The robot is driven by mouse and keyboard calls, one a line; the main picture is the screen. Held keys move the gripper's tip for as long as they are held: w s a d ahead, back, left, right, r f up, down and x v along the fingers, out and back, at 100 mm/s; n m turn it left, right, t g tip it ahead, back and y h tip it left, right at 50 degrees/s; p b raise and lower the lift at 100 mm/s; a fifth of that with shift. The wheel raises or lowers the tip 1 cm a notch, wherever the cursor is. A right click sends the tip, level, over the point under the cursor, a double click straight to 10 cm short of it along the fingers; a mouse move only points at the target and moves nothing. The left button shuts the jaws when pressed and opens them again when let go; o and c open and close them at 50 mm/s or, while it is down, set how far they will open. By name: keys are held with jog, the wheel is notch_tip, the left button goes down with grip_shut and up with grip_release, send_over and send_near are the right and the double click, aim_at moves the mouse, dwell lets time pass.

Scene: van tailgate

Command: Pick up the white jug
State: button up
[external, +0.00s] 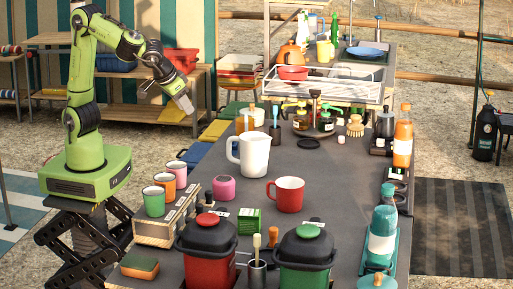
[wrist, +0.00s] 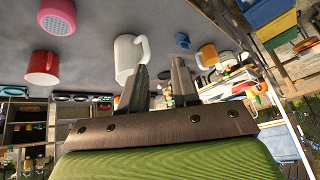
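The white jug (external: 254,156) stands upright on the dark table, its handle on the left side in the external view. In the wrist view the jug (wrist: 125,56) appears inverted, just beyond the left finger, which covers part of it. My gripper (external: 186,104) is up in the air, to the left of the jug and higher than it, apart from it. In the wrist view the two fingers of my gripper (wrist: 160,66) are spread with nothing between them.
A red mug (external: 286,194) and a pink pot (external: 224,188) stand in front of the jug. Lidded bins (external: 207,250) fill the near end.

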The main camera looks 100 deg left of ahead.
jog(key=w+d+f+n+y+b, duration=0.1)
jog(key=w+f+n+y+b, duration=0.25)
jog(key=w+f, duration=0.3)
jog(key=n+y+b, duration=0.1)
jog(key=n+y, duration=0.1)
jog(key=y, duration=0.2)
send_near(228, 145)
jog(key=b+x, duration=0.3)
jog(key=x, duration=1)
jog(key=shift+s+f, duration=0.1)
jog(key=shift+s, duration=0.05)
grip_shut()
